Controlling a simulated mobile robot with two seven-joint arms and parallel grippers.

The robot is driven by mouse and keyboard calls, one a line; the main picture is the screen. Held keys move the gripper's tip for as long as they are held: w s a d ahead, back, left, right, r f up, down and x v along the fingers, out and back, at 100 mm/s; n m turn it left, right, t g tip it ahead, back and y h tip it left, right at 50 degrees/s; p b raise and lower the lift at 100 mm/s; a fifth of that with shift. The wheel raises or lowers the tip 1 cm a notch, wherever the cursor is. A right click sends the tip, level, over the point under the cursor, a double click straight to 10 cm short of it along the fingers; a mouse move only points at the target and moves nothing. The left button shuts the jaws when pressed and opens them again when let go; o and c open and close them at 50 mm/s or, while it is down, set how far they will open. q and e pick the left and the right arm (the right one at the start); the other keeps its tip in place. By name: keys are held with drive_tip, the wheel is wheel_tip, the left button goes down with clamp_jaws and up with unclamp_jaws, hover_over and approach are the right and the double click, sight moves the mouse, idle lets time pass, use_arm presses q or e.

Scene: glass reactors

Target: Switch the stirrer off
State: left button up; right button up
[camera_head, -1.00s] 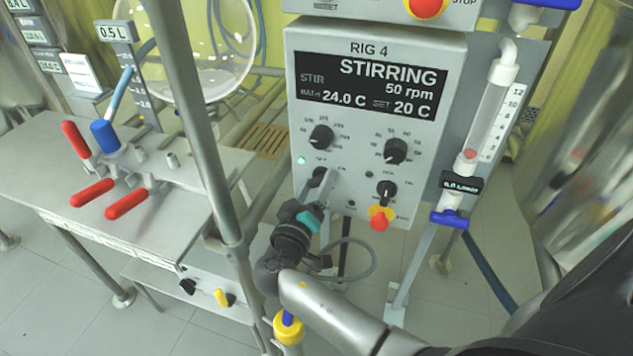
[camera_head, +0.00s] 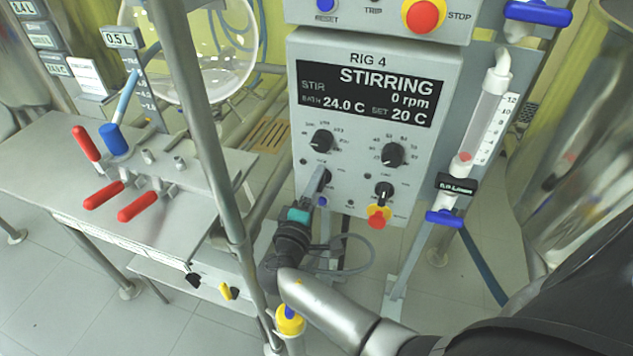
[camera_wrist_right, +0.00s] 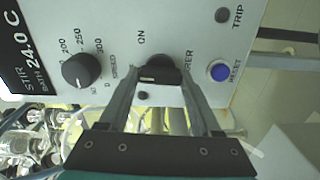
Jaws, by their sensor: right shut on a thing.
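The RIG 4 control box (camera_head: 440,110) has a display (camera_head: 366,92) reading STIRRING and 0 rpm. The stirrer switch (camera_head: 325,177) is a black knob at the box's lower left. It also shows in the right wrist view (camera_wrist_right: 160,66), its pale mark facing away from the ON label. My right gripper (camera_head: 316,186) is shut on this knob. Its fingers flank the knob in the wrist view (camera_wrist_right: 157,74) and partly hide its label. The small lamp (camera_head: 303,161) beside the switch is dark. My left gripper is not in view.
The speed knob (camera_head: 321,142) is just above my right gripper. A metal post (camera_head: 205,140) stands left of my right arm. A blue RESET button (camera_wrist_right: 219,72) is near the fingers.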

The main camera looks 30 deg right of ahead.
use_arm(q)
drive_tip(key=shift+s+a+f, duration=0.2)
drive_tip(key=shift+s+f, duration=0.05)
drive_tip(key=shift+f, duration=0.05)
use_arm(e)
drive_tip(key=shift+n, duration=0.4)
drive_tip(key=o, duration=1.4)
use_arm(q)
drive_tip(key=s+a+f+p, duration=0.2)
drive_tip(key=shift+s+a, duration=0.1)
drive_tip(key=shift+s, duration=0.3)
use_arm(e)
drive_tip(key=v, duration=1.5)
drive_tip(key=shift+s, duration=0.1)
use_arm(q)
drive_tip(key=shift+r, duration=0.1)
